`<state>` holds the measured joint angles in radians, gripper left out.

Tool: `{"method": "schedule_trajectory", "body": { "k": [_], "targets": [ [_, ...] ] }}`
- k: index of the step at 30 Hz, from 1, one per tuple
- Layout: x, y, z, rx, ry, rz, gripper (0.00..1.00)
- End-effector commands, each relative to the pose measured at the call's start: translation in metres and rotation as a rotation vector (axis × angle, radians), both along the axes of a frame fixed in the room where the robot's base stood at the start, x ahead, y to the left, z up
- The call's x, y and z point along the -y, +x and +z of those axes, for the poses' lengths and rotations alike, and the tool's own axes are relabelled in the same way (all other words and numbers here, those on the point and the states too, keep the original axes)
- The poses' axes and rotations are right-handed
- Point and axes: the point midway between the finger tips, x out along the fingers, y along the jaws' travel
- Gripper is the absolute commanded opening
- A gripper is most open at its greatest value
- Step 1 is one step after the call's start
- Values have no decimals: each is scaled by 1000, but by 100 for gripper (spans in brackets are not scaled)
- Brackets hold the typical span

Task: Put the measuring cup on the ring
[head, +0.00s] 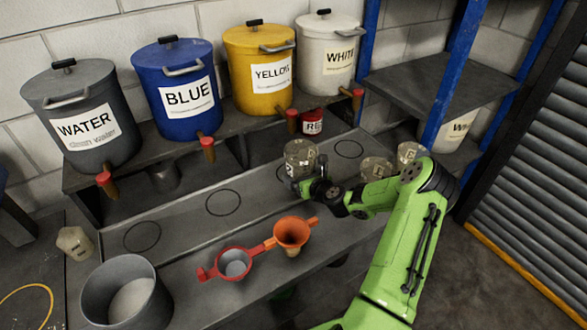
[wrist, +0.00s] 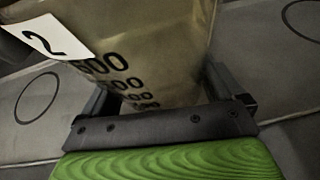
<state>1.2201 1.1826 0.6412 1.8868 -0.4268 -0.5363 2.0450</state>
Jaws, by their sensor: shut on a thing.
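The clear measuring cup (head: 299,153) is upright, or nearly so, at the middle of the grey bench. My gripper (head: 310,187) is shut on it from the front right. In the wrist view the cup (wrist: 165,35), with dark volume marks and a white label reading 2, sits between the two fingers (wrist: 162,92). Black rings are drawn on the bench: one at the left (head: 142,237), one left of the cup (head: 223,202), one right of it (head: 349,149). Part of another curve shows beside the cup's left side. I cannot tell whether the cup touches the bench.
Two other clear cups (head: 376,169) (head: 411,153) stand behind my arm. A red strainer (head: 235,263), an orange funnel (head: 292,233) and a grey bucket (head: 126,295) are along the front. Labelled paint drums (head: 187,92) with taps line the shelf behind.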

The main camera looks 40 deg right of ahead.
Motion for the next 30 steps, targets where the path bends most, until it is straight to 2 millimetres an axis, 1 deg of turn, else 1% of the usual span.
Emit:
{"method": "schedule_trajectory", "body": {
  "k": [1, 5, 9, 11, 12, 13, 20, 24, 25, 26, 30],
  "targets": [
    [0, 9, 1, 2, 0, 2, 60],
    [2, 24, 1, 2, 0, 2, 60],
    [5, 51, 0, 2, -1, 3, 60],
    [6, 60, -1, 1, 1, 0, 60],
    [6, 57, -10, -3, 4, -1, 60],
    [6, 57, -12, -1, 4, 0, 60],
    [6, 57, -12, 0, 1, 1, 60],
    [6, 56, -17, 0, 1, 1, 60],
    [6, 56, -17, -1, 1, 1, 97],
    [6, 56, -16, -1, 1, 1, 100],
    [6, 56, -16, -1, 1, 1, 100]
  ]
}}
